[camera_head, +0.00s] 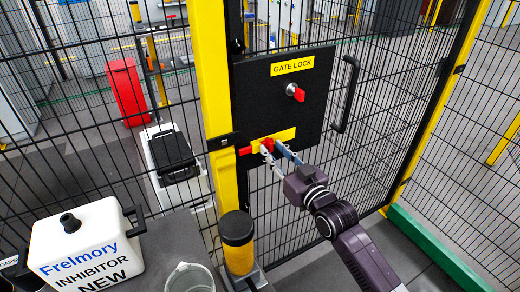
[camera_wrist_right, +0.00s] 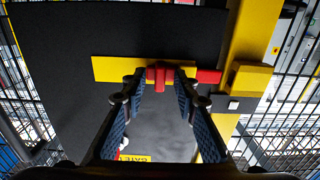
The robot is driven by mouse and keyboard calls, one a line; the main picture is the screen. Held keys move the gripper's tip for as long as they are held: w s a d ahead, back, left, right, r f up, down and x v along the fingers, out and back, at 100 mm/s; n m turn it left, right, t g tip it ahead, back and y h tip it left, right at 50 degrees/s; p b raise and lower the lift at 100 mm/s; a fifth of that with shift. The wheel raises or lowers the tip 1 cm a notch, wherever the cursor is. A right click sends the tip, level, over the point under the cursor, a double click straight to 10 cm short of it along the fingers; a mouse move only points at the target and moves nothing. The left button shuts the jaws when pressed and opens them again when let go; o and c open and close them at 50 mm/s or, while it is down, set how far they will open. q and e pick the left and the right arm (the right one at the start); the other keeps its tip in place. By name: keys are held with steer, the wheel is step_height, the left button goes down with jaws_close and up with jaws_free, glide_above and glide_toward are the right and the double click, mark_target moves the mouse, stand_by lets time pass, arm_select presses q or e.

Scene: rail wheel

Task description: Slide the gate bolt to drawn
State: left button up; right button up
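The black gate lock panel (camera_head: 318,108) hangs on the mesh gate beside a yellow post (camera_head: 212,75). A red bolt (camera_head: 246,150) lies across a yellow plate (camera_head: 285,134) low on the panel and points left towards the post. In the right wrist view the bolt (camera_wrist_right: 207,76) points right towards a yellow block (camera_wrist_right: 250,80) on the post; I cannot tell whether its end enters the block. My right gripper (camera_head: 274,152) is open at the plate. Its fingertips (camera_wrist_right: 159,82) stand on either side of the red bolt handle (camera_wrist_right: 160,74), with small gaps visible. My left gripper is not in view.
A red key knob (camera_head: 296,92) and a black pull handle (camera_head: 346,93) are on the gate. A white inhibitor can (camera_head: 85,250), a clear container (camera_head: 190,279) and a black-and-yellow cylinder (camera_head: 238,245) stand in front at the lower left.

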mark_target(278, 138)
jaws_close()
steer(key=shift+w+d, duration=0.15)
steer(key=shift+w+d+b, duration=0.4)
steer(key=shift+w+d, duration=0.1)
steer(key=shift+d, duration=0.3)
steer(key=shift+w+d+b, duration=0.4)
steer(key=shift+w+d, duration=0.1)
steer(key=shift+d, duration=0.35)
steer(key=shift+w+d, duration=0.25)
steer(key=shift+o, duration=1.2)
jaws_free()
